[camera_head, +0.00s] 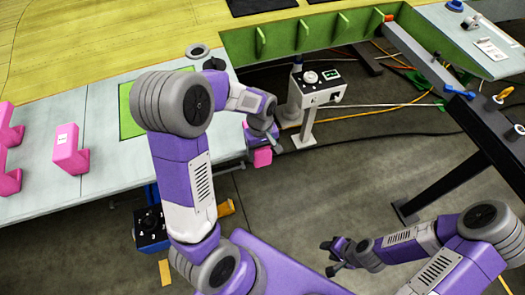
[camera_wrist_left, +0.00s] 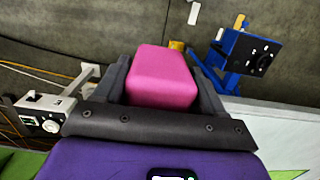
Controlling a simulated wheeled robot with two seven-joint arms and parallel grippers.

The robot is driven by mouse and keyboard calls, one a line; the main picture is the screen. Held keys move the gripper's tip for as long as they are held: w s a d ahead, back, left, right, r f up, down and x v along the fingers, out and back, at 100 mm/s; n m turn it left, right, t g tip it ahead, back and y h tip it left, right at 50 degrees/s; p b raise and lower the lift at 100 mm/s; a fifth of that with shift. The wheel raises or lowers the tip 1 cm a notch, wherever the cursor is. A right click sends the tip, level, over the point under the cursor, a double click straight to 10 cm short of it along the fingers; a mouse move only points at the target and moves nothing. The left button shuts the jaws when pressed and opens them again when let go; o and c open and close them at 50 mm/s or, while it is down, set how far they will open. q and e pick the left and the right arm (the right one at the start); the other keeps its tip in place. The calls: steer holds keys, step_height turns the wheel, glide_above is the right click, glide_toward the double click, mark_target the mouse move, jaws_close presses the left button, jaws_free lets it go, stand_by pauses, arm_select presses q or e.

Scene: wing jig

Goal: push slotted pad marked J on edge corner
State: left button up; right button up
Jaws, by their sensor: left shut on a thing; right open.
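My left gripper (camera_head: 261,147) is shut on a pink pad (camera_head: 262,158), held out beyond the near edge of the pale table. In the left wrist view the pink pad (camera_wrist_left: 162,76) sits between the two dark fingers; no letter or slot shows on the visible faces. A green ribbed panel (camera_head: 310,38) stands at the table's far right; its near left corner is apart from the held pad. My right gripper (camera_head: 335,252) is open and empty over the floor at lower right.
Several pink slotted pads stand on the pale table (camera_head: 40,195) at left; one pad (camera_head: 70,152) bears a white label too small to read. A white control box (camera_head: 316,84) stands on a post right of my left gripper. A dark beam (camera_head: 440,85) crosses at right.

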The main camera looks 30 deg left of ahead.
arm_select(q)
steer(key=o, duration=0.8)
steer(key=shift+w+a, duration=0.1)
steer(key=shift+a, duration=0.05)
steer(key=o, duration=0.4)
steer(key=shift+w+a, duration=0.1)
steer(key=shift+o, duration=0.2)
steer(key=r, duration=0.7)
steer(key=shift+w+a+r, duration=0.15)
steer(key=shift+a+r, duration=0.05)
steer(key=shift+r, duration=0.1)
steer(key=shift+f, duration=0.1)
